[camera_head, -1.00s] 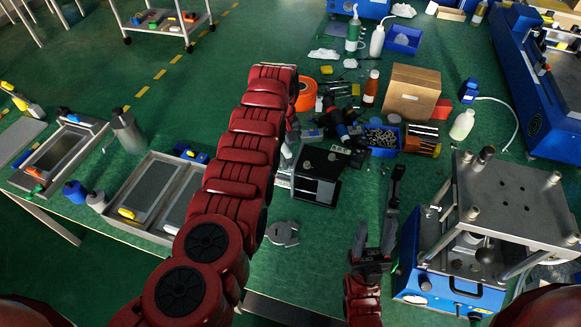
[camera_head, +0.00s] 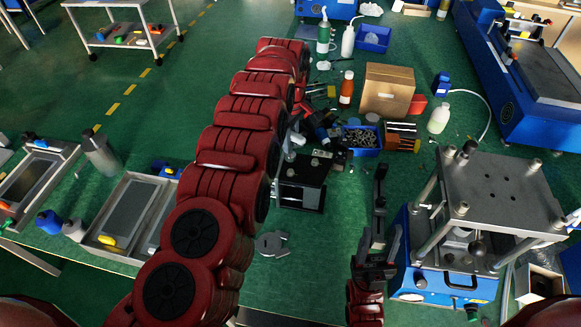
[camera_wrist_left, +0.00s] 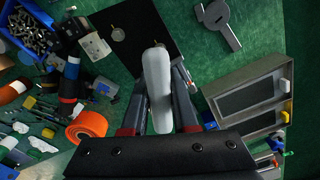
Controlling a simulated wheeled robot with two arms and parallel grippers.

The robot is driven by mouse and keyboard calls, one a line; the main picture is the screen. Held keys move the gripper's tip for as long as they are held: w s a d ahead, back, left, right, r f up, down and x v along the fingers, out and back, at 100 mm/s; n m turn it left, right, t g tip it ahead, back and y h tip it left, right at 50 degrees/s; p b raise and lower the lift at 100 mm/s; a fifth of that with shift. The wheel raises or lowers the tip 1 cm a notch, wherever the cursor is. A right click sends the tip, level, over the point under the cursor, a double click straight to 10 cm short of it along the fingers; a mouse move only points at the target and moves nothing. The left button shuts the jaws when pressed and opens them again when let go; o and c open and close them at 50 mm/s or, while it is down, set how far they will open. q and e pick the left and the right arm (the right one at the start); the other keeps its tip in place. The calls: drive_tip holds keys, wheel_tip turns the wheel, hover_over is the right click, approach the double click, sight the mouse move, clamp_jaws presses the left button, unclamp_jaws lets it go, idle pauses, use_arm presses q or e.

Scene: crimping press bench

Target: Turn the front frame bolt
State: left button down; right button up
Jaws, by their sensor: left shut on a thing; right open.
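The press (camera_head: 500,195) stands at the right in the head view, a steel frame on a blue base. Round bolt heads sit at its top plate's corners, including a front left one (camera_head: 460,209) and a front right one (camera_head: 559,226). I cannot tell which is the front frame bolt. My left gripper shows in the left wrist view (camera_wrist_left: 158,75), shut on a pale, elongated thing (camera_wrist_left: 157,85); it is mostly hidden behind my red arm in the head view. My right gripper (camera_head: 388,205) is open and empty, just left of the press.
A black block (camera_head: 302,190) and a flat grey piece (camera_head: 271,244) lie left of my right gripper. A cardboard box (camera_head: 388,88), a blue bin of small metal parts (camera_head: 361,140) and bottles stand behind. Green bench surface (camera_head: 325,250) is clear in front.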

sight(291, 154)
use_arm(q)
drive_tip(key=shift+f, duration=0.3)
drive_tip(key=shift+f+b, duration=1.1)
drive_tip(key=shift+f, duration=0.85)
drive_tip(key=shift+d, duration=0.1)
drive_tip(key=shift+f+b, duration=0.75)
drive_tip(key=shift+f, duration=0.4)
